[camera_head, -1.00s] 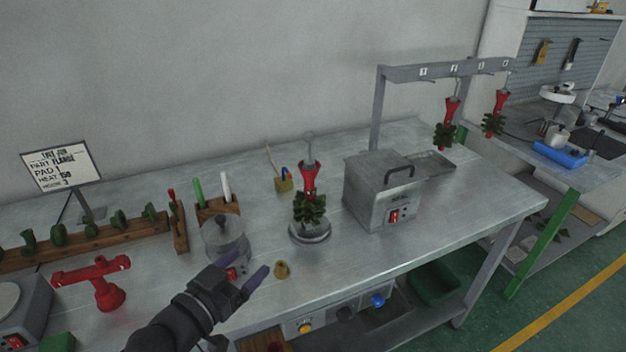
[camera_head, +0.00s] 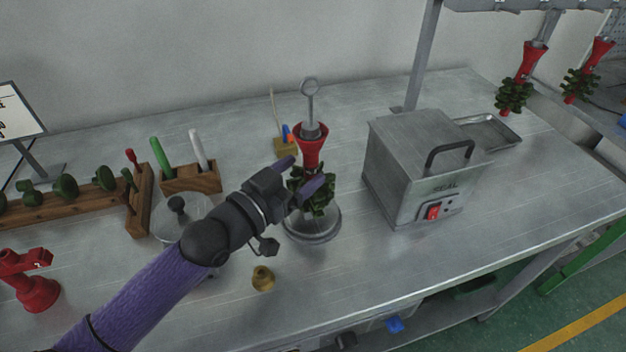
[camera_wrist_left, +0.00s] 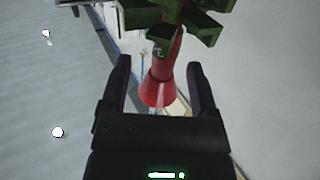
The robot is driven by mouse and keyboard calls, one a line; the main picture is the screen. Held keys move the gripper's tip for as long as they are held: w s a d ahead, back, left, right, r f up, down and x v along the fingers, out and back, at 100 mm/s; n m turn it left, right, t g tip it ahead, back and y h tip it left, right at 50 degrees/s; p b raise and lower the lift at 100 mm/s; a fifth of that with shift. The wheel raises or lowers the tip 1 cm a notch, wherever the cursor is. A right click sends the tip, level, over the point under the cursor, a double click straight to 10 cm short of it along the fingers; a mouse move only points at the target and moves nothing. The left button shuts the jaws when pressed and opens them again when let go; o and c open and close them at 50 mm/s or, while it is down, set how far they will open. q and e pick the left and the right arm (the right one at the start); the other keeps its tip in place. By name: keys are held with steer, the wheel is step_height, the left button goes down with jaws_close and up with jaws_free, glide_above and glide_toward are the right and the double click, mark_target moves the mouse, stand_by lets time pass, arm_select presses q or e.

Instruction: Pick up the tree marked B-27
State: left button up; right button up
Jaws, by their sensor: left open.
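A tree with a red funnel-shaped top and stem (camera_head: 311,147) and dark green pieces below stands upright on a round grey stand (camera_head: 312,235), with a metal hook on top. My left gripper (camera_head: 304,174) is open at it, its fingers at the lower part of the red stem, above most of the green pieces. In the left wrist view the red stem (camera_wrist_left: 162,88) shows between the two open fingers (camera_wrist_left: 160,75), with a small pale marking that I cannot read. Two similar trees (camera_head: 522,68) (camera_head: 594,62) hang from the rack at right. My right gripper is not in view.
A grey SEAL box (camera_head: 395,170) with a handle stands right of the stand, a metal tray (camera_head: 488,132) behind it. A lidded pot (camera_head: 172,225) and wooden tool holder (camera_head: 190,180) are left. A small brass piece (camera_head: 263,278) lies in front.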

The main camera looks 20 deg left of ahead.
mark_target(305, 166)
arm_select(q)
steer(key=x, duration=0.2)
steer(key=b+x, duration=0.1)
steer(key=x, duration=0.1)
steer(key=shift+w, duration=0.5)
steer(key=shift+w+d, duration=0.1)
steer(key=shift+w, duration=0.2)
steer(key=shift+r, duration=0.1)
jaws_close()
